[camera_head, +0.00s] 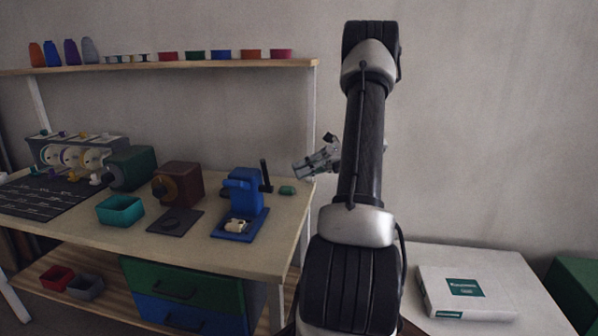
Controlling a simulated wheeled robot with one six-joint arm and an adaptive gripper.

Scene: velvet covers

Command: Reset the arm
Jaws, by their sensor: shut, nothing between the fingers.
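My arm stands upright in the middle of the head view, its links rising from the bottom to near the top. My gripper (312,166) shows to the left of the arm, partly hidden behind it. It points left, near the right end of the workbench (262,256). It is shut and holds nothing. A small green object (287,190) lies on the bench just below and left of the gripper, apart from it.
A blue press-like device (245,200), a brown machine (178,184), a green machine (132,167) and a teal bin (120,210) stand on the bench. A shelf (200,66) with small items runs above. A white box (465,292) lies at lower right.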

